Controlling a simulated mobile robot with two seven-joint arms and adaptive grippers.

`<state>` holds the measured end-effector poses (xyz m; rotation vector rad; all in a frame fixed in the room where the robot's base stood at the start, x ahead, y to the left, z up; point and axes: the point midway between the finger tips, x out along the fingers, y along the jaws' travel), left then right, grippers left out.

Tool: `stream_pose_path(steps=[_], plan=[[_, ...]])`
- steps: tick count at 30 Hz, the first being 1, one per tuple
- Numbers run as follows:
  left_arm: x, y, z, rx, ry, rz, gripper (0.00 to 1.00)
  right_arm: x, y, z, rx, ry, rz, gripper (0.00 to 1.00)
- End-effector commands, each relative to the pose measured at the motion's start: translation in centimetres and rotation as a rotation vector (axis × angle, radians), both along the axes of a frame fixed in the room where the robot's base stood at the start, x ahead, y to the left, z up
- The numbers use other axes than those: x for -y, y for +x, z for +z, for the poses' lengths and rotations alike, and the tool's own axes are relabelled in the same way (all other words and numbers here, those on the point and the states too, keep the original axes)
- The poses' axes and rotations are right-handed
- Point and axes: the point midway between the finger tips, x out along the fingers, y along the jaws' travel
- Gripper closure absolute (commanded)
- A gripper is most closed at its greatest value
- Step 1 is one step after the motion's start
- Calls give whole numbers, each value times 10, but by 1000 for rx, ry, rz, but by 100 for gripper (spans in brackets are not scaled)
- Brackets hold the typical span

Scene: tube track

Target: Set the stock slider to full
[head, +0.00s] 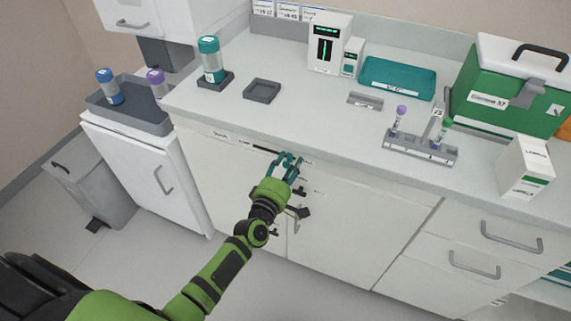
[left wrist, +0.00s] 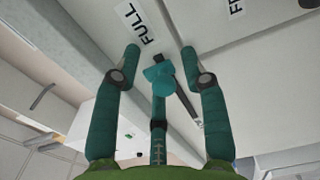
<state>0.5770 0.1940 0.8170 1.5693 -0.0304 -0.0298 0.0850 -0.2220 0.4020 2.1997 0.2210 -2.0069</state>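My left gripper (head: 290,163) is at the cabinet's upper front edge, by the stock slider. In the left wrist view its teal fingers (left wrist: 163,60) are spread apart, and nothing shows clamped between them. The slider's dark track (left wrist: 187,103) runs behind the middle finger; in the head view the track (head: 258,148) goes left from the gripper. The FULL label (left wrist: 138,27) is near the track's upper end in the left wrist view. A small dark piece at that end is partly covered by the finger; I cannot tell whether it is the slider's knob or touched. My right gripper is not in view.
A worktop (head: 300,116) above holds a teal tray (head: 398,78), a tube rack (head: 420,148) and a green case (head: 505,90). Another label (left wrist: 236,7) and black fittings (head: 300,192) are on the cabinet front close to the gripper.

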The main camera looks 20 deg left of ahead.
Motion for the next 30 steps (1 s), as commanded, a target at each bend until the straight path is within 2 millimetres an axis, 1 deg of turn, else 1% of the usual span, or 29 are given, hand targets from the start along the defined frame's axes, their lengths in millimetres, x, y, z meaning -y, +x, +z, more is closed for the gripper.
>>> stream_pose_path(steps=[5,7,11,14,21,24,27,30], plan=[[-2,0,0,0,1,3,56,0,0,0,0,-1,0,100],[-2,-1,0,0,1,3,56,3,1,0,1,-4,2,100],[-3,-9,-2,-2,1,3,56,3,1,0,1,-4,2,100],[-3,-25,-2,-3,0,4,56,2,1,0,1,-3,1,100],[-4,-77,-1,-3,2,2,56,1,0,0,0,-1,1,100],[-4,-95,-1,-3,1,1,56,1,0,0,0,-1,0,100],[-5,-109,-1,-2,3,1,56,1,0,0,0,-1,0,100],[-4,-117,0,-1,2,1,56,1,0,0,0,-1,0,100]])
